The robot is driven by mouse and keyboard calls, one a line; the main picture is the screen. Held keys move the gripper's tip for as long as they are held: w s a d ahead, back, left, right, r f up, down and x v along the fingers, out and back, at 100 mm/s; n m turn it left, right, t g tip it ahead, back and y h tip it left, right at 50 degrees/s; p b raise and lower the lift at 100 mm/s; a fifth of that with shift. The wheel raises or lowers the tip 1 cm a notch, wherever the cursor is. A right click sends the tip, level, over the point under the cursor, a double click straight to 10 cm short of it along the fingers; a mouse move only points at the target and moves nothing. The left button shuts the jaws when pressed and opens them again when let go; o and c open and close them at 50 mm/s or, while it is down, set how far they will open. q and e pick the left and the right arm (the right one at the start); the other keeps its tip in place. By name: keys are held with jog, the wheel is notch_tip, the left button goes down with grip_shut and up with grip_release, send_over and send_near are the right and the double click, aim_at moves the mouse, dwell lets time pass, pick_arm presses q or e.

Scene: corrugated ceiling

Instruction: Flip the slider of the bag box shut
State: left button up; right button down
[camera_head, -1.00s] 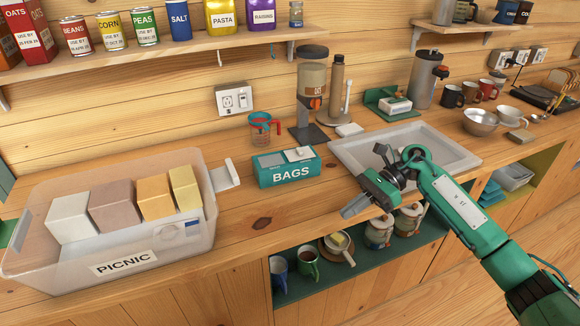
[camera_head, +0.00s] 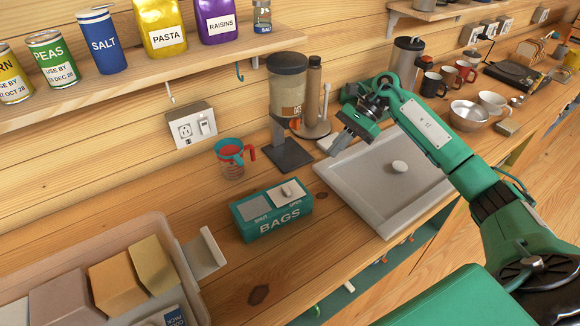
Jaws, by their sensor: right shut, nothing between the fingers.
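The bag box (camera_head: 268,226) is a teal box marked BAGS on the wooden counter, left of the sink. Its pale slider (camera_head: 288,191) sits at the right end of the top, with a grey panel to its left. Small print on the top seems to read SHUT at left and OPEN at right. My right gripper (camera_head: 338,146) is shut and empty, held over the back left corner of the sink, apart from the box and to its upper right. My left gripper is not in view.
The grey sink (camera_head: 345,196) lies right of the box. Counter in front is clear.

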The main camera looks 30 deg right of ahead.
jog(key=shift+s+r, duration=0.1)
jog(key=shift+r, duration=0.05)
jog(key=shift+a, duration=0.1)
jog(key=p, duration=0.5)
send_near(299, 189)
jog(key=x, duration=0.5)
jog(key=shift+a, duration=0.2)
jog(key=shift+a+p, duration=0.75)
jog(key=shift+a, duration=0.25)
jog(key=shift+s+a+p, duration=0.1)
jog(key=shift+a+p, duration=0.2)
jog(key=shift+a, duration=0.4)
